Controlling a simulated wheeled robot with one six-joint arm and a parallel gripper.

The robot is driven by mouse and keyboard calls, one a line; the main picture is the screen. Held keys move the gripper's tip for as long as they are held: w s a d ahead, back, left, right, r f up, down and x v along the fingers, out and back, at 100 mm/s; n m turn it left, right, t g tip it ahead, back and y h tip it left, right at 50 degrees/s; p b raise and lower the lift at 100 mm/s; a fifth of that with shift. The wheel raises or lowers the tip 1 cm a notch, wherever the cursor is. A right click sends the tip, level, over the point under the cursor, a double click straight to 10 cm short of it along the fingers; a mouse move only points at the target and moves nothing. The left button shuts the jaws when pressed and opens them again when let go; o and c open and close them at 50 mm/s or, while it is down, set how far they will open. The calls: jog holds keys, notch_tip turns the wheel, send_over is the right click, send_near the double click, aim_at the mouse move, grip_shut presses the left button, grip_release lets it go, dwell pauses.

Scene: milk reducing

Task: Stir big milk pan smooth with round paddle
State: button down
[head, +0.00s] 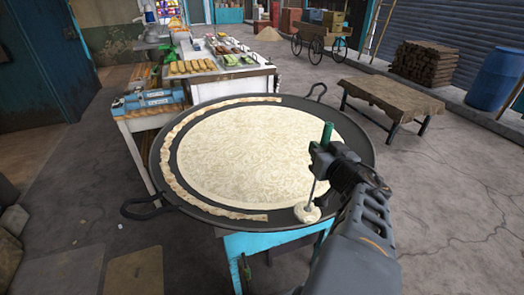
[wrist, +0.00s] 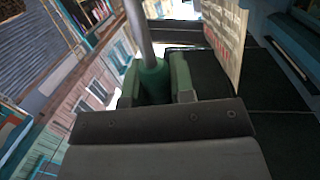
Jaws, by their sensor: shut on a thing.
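The big milk pan (head: 362,152) is a wide dark round pan with two loop handles, standing on a turquoise stand in the head view. A broad pale, grainy layer of milk (head: 255,150) covers its middle, with a cream-coloured strip (head: 172,165) curving along the left side. My gripper (head: 322,160) is at the pan's right front, shut on the green handle of the round paddle (head: 307,213). The paddle's pale round head is low at the pan's front right rim, beside the milk. In the wrist view the fingers (wrist: 155,82) close around the green grip (wrist: 152,78); the paddle head is out of that view.
A food stall (head: 215,60) with trays stands behind the pan at the left. A low wooden table (head: 390,98) stands at the right, with a blue barrel (head: 495,80) and a cart (head: 322,35) farther back.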

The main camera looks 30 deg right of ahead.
jog(key=s+a+r+n+t+b, duration=0.1)
jog(key=s+a+r, duration=0.4)
jog(key=s, duration=0.5)
jog(key=shift+h+b, duration=0.3)
jog(key=shift+b, duration=0.35)
jog(key=shift+r, duration=0.1)
